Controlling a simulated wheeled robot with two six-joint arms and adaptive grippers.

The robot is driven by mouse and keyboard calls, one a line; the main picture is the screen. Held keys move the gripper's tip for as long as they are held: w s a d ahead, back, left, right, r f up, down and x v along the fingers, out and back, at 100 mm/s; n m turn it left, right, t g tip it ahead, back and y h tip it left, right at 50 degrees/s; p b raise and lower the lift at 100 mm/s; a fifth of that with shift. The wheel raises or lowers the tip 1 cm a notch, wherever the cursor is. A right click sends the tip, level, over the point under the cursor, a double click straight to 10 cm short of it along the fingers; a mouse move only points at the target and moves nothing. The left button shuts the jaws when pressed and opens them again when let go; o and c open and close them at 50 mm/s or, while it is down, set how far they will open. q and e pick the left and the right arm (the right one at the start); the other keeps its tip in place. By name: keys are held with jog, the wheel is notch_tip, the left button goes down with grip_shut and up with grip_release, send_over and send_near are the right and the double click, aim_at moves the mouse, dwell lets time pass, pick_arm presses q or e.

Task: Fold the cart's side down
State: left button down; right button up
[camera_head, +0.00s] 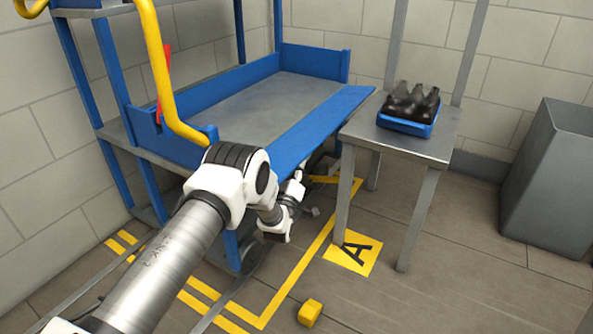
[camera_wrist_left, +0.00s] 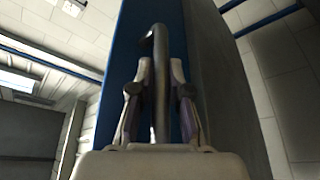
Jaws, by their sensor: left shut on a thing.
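The cart (camera_head: 255,100) has a grey deck, blue end boards and blue posts. Its near-right side panel (camera_head: 318,122) is a long blue board that leans outward from the deck edge; its exact angle is hard to tell. My left gripper (camera_head: 302,174) is low beside the panel's outer face, partly hidden under its edge. In the left wrist view its two fingers (camera_wrist_left: 159,92) are shut around a grey bar handle (camera_wrist_left: 159,45), in front of the blue panel (camera_wrist_left: 120,50). My right gripper is out of view.
A grey table (camera_head: 395,140) stands close to the cart's side, with a blue tray (camera_head: 408,127) of dark bottles (camera_head: 410,102). A yellow block (camera_head: 310,312) lies on the floor. A grey bin (camera_head: 552,175) is at right. A red lever (camera_head: 163,75) and yellow rail (camera_head: 157,60) are on the cart.

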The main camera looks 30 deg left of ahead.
pick_arm(q)
jog(key=shift+a+f, duration=0.15)
jog(key=shift+f, duration=0.4)
jog(key=c, duration=1.1)
grip_release()
jog(key=shift+c, duration=0.2)
jog(key=v, duration=1.2)
